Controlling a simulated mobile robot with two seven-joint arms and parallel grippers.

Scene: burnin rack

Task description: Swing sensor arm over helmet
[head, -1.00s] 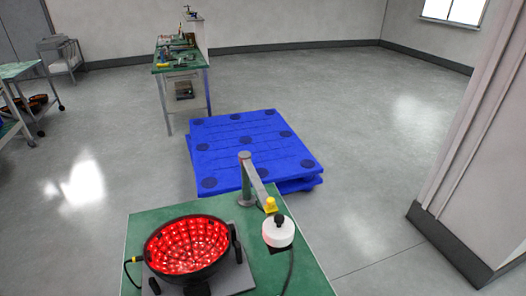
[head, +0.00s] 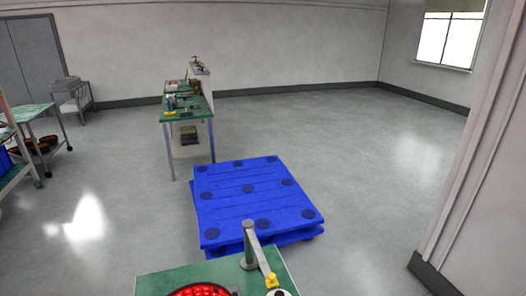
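The sensor arm (head: 258,250) stands on a grey post at the back of the green-topped table (head: 170,281). Its grey bar runs from the post toward the front right, with a yellow piece (head: 271,281) near its end. The top of a white round part (head: 279,293) shows below that, cut off by the bottom edge. The helmet (head: 200,290) shows only as a red glowing strip with a dark rim at the bottom edge, left of the arm. The bar points away from the helmet. Neither of my grippers is in view.
Blue pallets (head: 255,200) lie stacked right behind the table. A green workbench (head: 188,108) with small items stands farther back. A cart (head: 35,140) is at the left. A wall corner (head: 470,190) closes off the right. Open grey floor lies between.

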